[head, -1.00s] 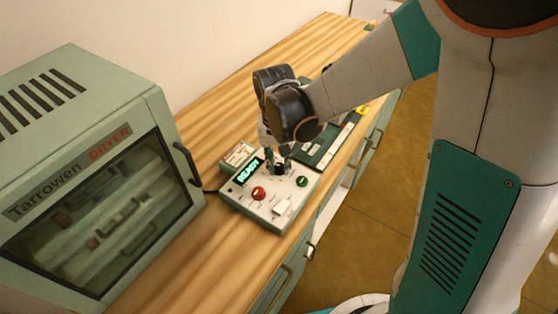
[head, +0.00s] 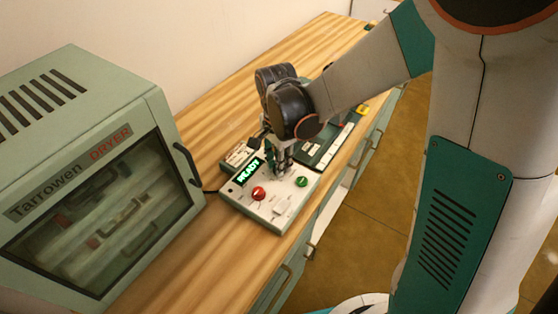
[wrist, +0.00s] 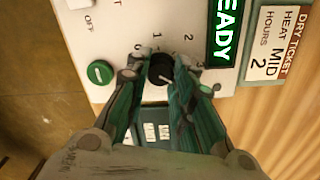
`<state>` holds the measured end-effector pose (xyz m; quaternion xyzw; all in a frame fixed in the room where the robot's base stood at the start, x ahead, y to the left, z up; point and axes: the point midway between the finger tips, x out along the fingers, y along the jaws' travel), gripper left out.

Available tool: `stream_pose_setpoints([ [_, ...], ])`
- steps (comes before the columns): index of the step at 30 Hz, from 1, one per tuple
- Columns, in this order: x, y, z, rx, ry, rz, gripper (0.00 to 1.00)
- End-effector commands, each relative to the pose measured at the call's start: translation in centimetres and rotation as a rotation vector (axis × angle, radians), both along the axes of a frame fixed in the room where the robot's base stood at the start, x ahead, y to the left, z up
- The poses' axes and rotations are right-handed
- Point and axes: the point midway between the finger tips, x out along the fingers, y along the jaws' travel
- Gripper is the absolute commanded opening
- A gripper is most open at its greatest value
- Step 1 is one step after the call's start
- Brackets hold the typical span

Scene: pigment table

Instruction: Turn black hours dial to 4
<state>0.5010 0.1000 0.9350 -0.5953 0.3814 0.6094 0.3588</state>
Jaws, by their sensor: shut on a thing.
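The black hours dial (wrist: 160,68) sits on the white control panel (wrist: 133,20), among printed numbers of which 1, 2 and 3 are readable. A pale mark shows on the dial; I cannot tell which number it points to. My gripper (wrist: 158,76) is shut on the dial, one finger on each side, in the wrist view. In the head view my gripper (head: 283,168) comes down onto the control panel (head: 266,212) and hides the dial. The green display (wrist: 224,30) reads READY.
A green button (wrist: 100,72) and a white switch are beside the dial; a red knob (head: 258,194) is on the same panel. A ticket (wrist: 275,44) reads HEAT MID, HOURS 2. The Tarrowen dryer (head: 95,170) stands at left. The wooden counter (head: 185,245) is bare in front.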

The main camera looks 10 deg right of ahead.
Motion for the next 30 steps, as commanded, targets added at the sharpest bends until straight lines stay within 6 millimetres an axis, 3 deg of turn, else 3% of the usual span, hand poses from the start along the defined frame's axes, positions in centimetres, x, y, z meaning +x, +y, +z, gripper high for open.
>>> stream_pose_setpoints([
  [10, 0.04, 0.00, 0.00, 0.000, 0.000, -0.142, 0.00],
  [26, 0.04, 0.01, 0.00, 0.000, -0.001, -0.168, 0.00],
  [27, 0.04, 0.01, 0.00, 0.000, -0.001, -0.167, 0.24],
  [30, 0.04, 0.01, 0.00, 0.000, -0.001, -0.167, 0.44],
])
